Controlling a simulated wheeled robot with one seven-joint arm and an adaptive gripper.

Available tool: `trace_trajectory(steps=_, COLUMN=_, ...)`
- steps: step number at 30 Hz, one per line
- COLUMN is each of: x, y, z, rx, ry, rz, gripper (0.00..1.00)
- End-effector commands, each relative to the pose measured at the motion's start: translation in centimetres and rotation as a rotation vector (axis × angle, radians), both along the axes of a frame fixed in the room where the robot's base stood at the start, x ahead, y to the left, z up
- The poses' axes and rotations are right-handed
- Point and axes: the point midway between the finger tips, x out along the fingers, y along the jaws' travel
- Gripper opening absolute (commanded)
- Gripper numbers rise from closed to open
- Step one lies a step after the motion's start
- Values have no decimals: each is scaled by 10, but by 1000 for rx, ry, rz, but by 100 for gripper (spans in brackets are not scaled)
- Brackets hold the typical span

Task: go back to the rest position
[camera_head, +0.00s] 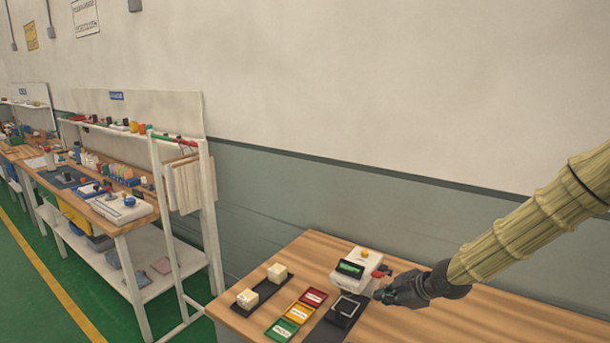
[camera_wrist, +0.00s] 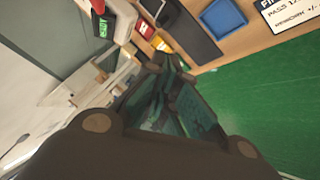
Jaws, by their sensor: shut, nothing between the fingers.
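My gripper (camera_head: 384,293) is shut and empty. In the head view it hangs at the right end of the white device, above the wooden table (camera_head: 470,323), with my arm coming in from the right. In the wrist view my gripper (camera_wrist: 174,62) fills the middle, its fingers together, with the table edge and green floor beyond. I cannot tell from the head view exactly how high it is above the table.
A white device (camera_head: 350,262) with a green display stands by the gripper. Nearby are a black tray (camera_head: 262,290) with two pale blocks, red, yellow and green cards (camera_head: 296,311), and a dark mat (camera_head: 326,328). A blue tray (camera_wrist: 222,17) shows in the wrist view. A wall stands behind.

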Motion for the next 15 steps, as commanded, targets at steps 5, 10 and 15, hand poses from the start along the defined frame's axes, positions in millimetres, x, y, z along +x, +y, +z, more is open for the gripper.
trace_trajectory(steps=5, x=-17, y=14, z=-37, rx=40, ry=82, rz=-47, gripper=0)
trace_trajectory(steps=10, x=-46, y=23, z=-71, rx=85, ry=175, rz=-123, gripper=0)
trace_trajectory(steps=15, x=-93, y=33, z=-125, rx=139, ry=317, rz=-249, gripper=0)
